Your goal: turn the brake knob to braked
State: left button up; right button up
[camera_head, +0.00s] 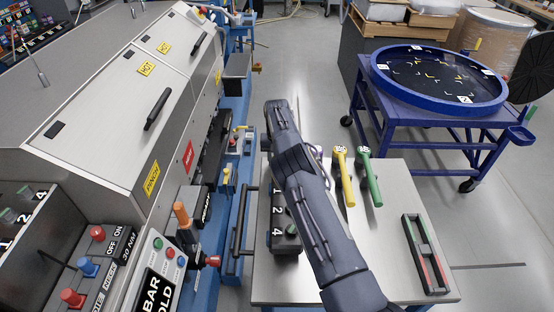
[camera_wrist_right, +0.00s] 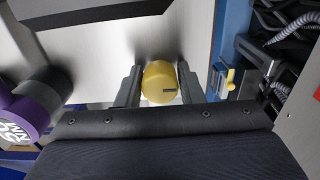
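A round yellow knob (camera_wrist_right: 158,83) sits between the two fingers of my right gripper (camera_wrist_right: 159,88) in the right wrist view. The fingers lie close against its two sides, with no clear gap. A short dark mark on the cap lies nearly level and points to the right. I cannot read any braked or free label beside it. In the head view my right arm reaches from the bottom up to the middle, and its hand (camera_head: 281,112) hides the knob. My left gripper is not in view.
A steel bench (camera_head: 382,235) holds yellow (camera_head: 343,178) and green (camera_head: 371,178) tools and a tray frame (camera_head: 424,254). A purple-ended tool (camera_wrist_right: 22,122) is beside the right gripper. The machine (camera_head: 125,75) stands left, a blue round table (camera_head: 440,80) at back right.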

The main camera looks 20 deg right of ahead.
jog(key=c, duration=0.5)
jog(key=shift+f+n+b, duration=0.1)
jog(key=shift+n+b, duration=0.9)
jog(key=shift+n, duration=0.1)
jog(key=shift+n+b, duration=0.4)
jog(key=shift+n, duration=1.4)
jog(key=n, duration=1.2)
